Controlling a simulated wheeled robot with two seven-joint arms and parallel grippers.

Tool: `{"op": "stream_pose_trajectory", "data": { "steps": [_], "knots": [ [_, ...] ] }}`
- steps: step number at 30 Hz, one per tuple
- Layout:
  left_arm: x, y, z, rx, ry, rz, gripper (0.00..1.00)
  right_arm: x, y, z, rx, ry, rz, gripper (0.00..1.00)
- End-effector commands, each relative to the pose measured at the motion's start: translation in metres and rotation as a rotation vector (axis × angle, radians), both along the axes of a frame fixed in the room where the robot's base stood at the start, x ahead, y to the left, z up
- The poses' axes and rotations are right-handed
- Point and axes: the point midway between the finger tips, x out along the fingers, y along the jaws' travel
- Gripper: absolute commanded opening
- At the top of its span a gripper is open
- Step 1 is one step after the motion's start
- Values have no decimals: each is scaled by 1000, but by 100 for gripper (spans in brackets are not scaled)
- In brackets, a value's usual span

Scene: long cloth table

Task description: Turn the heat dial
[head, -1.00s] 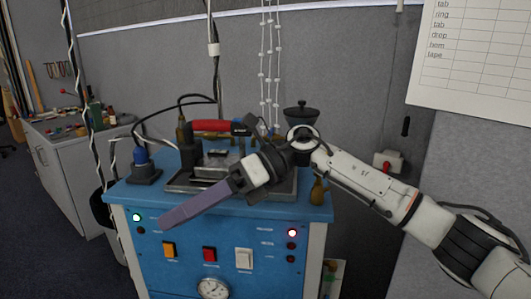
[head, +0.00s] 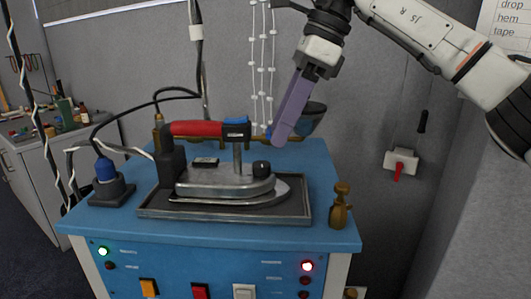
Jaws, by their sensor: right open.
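A steam iron (head: 225,183) with a red and blue handle rests on a dark metal tray (head: 165,210) on the blue workbench top. A small black knob (head: 261,168) sits on the right end of the iron's body; it looks like the heat dial, but its markings cannot be read. My right gripper (head: 281,137) comes down from the upper right, with its purple fingers pointing down. Its tips appear just above and right of the knob, apart from it; the depth between them is hard to judge. It is open and holds nothing visible. My left gripper is out of view.
A blue plug-like fitting (head: 105,170) stands on a black base at left, with cables. A brass piece (head: 341,205) stands at the bench's right edge. A dark bowl-shaped thing (head: 314,112) is partly hidden behind my fingers. A red-handled switch (head: 400,163) is on the wall.

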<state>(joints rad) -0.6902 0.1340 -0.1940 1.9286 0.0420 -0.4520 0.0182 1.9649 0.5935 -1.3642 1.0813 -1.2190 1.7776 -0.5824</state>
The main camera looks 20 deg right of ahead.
Motion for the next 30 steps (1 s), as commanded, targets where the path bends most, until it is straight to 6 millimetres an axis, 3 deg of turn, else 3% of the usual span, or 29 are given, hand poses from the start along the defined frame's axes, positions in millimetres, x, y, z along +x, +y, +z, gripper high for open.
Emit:
{"op": "stream_pose_trajectory", "data": {
  "steps": [3, 9, 22, 23, 30],
  "knots": [
    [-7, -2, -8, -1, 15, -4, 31, 2, 8, -24, -2, 4, 2, 46],
    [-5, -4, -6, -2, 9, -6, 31, 7, 20, -51, 1, 2, 2, 46],
    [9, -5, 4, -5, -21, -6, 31, 9, 25, -62, 1, 1, 0, 46],
    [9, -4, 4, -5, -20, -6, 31, 9, 25, -62, 1, 1, 0, 44],
    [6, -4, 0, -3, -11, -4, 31, 9, 25, -62, 1, 1, 0, 4]
  ]
}}
